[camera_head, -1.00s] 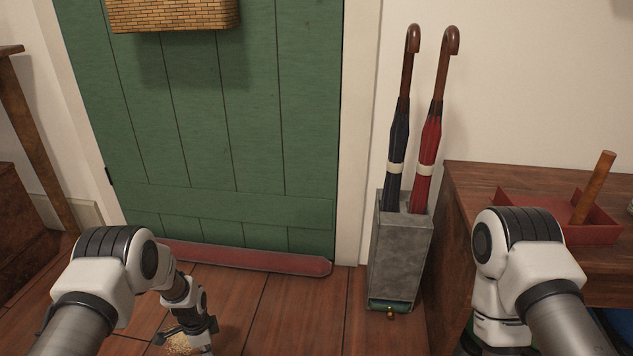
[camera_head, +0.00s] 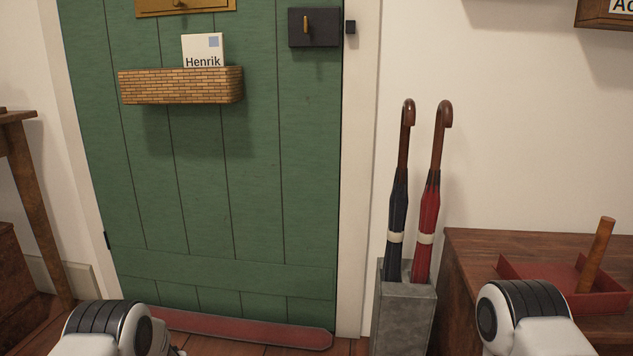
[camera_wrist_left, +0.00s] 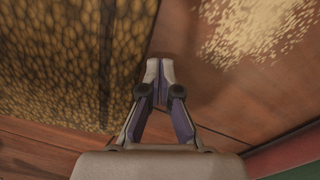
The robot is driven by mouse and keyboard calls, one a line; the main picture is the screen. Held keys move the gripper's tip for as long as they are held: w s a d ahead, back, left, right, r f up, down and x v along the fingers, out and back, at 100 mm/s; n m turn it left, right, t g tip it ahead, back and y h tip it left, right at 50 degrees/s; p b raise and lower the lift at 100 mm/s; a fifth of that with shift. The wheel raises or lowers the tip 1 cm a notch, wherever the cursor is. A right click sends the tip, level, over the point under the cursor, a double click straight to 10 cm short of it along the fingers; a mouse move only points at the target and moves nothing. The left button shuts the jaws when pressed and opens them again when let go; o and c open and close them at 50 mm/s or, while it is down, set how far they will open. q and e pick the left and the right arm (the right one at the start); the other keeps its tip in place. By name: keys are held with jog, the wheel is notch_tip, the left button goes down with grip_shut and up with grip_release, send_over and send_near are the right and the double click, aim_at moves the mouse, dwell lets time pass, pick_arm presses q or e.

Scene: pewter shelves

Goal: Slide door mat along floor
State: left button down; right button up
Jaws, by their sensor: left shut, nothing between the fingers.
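In the left wrist view, the door mat (camera_wrist_left: 60,60), a coarse brown-gold bristly surface, fills the upper left. Its outer parts run out of the picture. My left gripper (camera_wrist_left: 160,68) is shut and empty, with its fingertips close to the mat's right edge. I cannot tell whether they touch the mat. In the head view, the mat, my left gripper and my right gripper are out of the picture; only upper arm parts show at the bottom edge.
A pale tan scattered patch (camera_wrist_left: 262,28) lies on the wood floor (camera_wrist_left: 215,95) right of my fingers. A red draught strip (camera_head: 240,328) lies along the green door (camera_head: 220,200). An umbrella stand (camera_head: 404,318) and a wooden bench (camera_head: 470,262) stand to the right.

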pick_arm(q)
jog(key=shift+f, duration=0.95)
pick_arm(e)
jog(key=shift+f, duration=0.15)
pick_arm(q)
jog(key=shift+r, duration=0.1)
dwell(0.7)
